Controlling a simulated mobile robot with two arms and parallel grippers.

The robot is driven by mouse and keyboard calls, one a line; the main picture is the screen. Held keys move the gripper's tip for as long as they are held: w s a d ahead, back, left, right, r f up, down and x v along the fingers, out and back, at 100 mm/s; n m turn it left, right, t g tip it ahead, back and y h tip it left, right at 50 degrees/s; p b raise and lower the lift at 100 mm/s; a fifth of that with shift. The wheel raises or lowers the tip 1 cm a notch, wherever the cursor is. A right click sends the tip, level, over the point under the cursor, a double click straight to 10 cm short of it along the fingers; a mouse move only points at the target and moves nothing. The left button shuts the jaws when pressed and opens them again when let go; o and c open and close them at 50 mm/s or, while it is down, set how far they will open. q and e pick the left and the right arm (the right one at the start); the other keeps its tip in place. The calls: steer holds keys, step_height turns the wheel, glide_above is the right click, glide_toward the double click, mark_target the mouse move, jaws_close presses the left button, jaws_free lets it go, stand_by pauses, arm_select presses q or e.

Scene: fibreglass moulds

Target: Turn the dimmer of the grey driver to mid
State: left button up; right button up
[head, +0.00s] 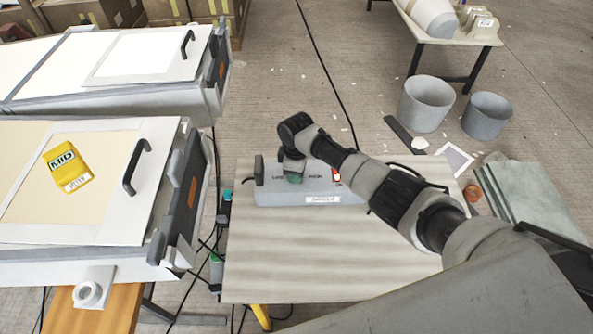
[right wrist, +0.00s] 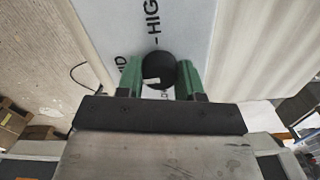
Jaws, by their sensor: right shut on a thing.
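The grey driver (head: 275,197) is a long box lying on the pale table, with dark lettering, a small red and white part and a white label on its front. In the right wrist view the driver's face (right wrist: 185,30) carries the word HIGH and part of another word. My right gripper (head: 294,178) is over the driver. Its green fingers are shut on the black round dimmer knob (right wrist: 160,68), one on each side. A small white mark shows on the knob's lower left. The head view hides the knob. My left gripper is not in view.
The bare table front (head: 320,270) is clear. Grey buckets (head: 425,103) stand on the floor at back right.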

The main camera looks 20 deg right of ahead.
steer(key=o, duration=0.9)
step_height(320, 180, up, 11)
steer(key=shift+f, duration=0.1)
stand_by(0.3)
